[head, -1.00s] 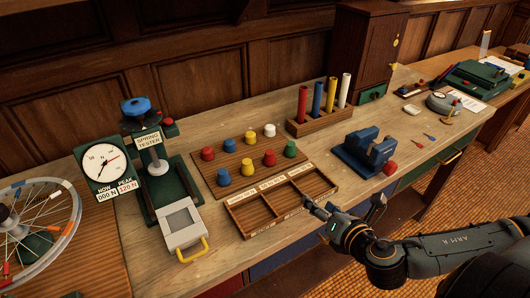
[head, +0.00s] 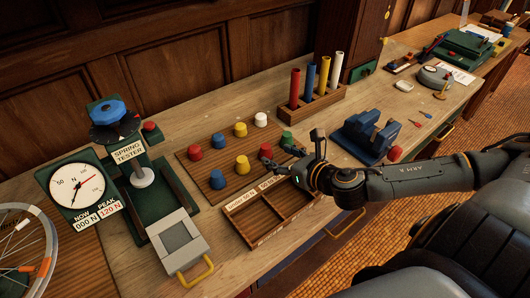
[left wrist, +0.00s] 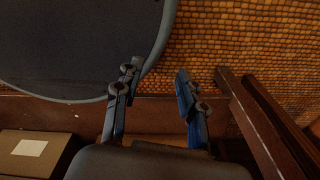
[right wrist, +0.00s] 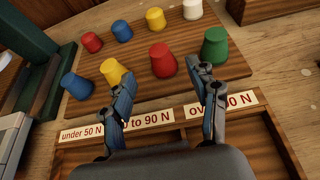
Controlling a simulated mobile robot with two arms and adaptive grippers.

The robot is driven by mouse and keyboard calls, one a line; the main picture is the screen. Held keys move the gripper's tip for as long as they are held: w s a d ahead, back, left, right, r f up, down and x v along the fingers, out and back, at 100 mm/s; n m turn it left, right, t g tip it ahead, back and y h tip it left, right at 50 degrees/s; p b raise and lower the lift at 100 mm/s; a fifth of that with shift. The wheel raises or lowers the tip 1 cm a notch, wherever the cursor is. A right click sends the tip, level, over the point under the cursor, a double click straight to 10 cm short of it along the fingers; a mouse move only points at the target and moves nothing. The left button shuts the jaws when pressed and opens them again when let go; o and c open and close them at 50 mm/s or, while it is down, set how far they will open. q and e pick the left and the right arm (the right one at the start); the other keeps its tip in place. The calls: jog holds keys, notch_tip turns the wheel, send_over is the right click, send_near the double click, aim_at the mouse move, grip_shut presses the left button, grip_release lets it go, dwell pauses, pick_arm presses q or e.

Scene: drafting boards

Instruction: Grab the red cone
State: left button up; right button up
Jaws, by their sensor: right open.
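Two red cones stand on a wooden board (head: 190,163) among blue, yellow, white and green ones. The back red cone (head: 195,153) is at the board's left end and also shows in the right wrist view (right wrist: 91,42). The front red cone (right wrist: 163,60) stands between the yellow and green cones; in the head view my right gripper's finger crowds it. My right gripper (right wrist: 162,75) is open and empty. It hangs over the tray's back edge, with the front red cone ahead, lined up between its fingertips. My left gripper (left wrist: 157,72) is open and empty, away from the bench.
A divided, labelled tray (head: 262,240) lies in front of the board. The green cone (right wrist: 215,45) is close by my right gripper's right finger. A spring tester (head: 140,175) stands left, a tube rack (head: 315,105) behind, and a blue vise (head: 368,137) right.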

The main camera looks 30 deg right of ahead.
aim_at(269, 150)
jog(key=shift+x, duration=0.85)
jog(key=x, duration=0.2)
jog(key=p+x, duration=0.1)
jog(key=x, duration=0.1)
jog(key=shift+w+d+r, duration=0.1)
jog(key=shift+w, duration=0.55)
pick_arm(q)
jog(key=shift+w+r, duration=0.85)
jog(key=shift+w, duration=0.1)
pick_arm(e)
jog(key=shift+c, duration=0.6)
pick_arm(q)
jog(key=shift+w, duration=0.2)
pick_arm(e)
jog(key=c, duration=1.1)
jog(key=shift+c, duration=0.2)
